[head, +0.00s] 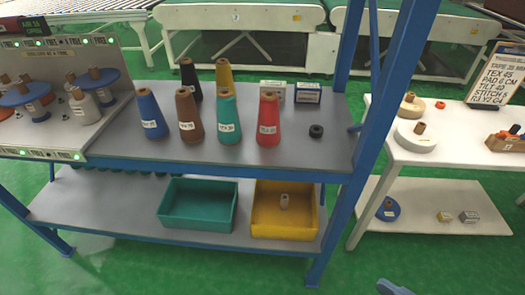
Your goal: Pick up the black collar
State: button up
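The black collar (316,131) is a small dark ring. It lies on the grey upper shelf (270,152) of the blue-framed rack, near the right end. It sits to the right of the red cone (268,119), with a gap between them. Nothing covers it. My gripper does not show in the head view, so whether it is open or shut is not visible.
Blue (152,114), brown (187,115) and teal (228,119) cones stand left of the red one. Small boxes (307,93) stand behind the collar. A blue post (385,110) rises to its right. Teal (198,221) and yellow (260,229) bins are below.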

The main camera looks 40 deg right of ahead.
aim_at(316, 131)
jog(key=z, duration=0.75)
jog(key=i+l+z, duration=0.15)
jog(key=l+z, duration=0.25)
jog(key=i+l+z, duration=0.2)
jog(key=l+z, duration=0.2)
jog(key=i+l, duration=0.4)
jog(key=i+l+u, duration=0.25)
jog(key=i+u, duration=0.25)
jog(key=k, duration=0.1)
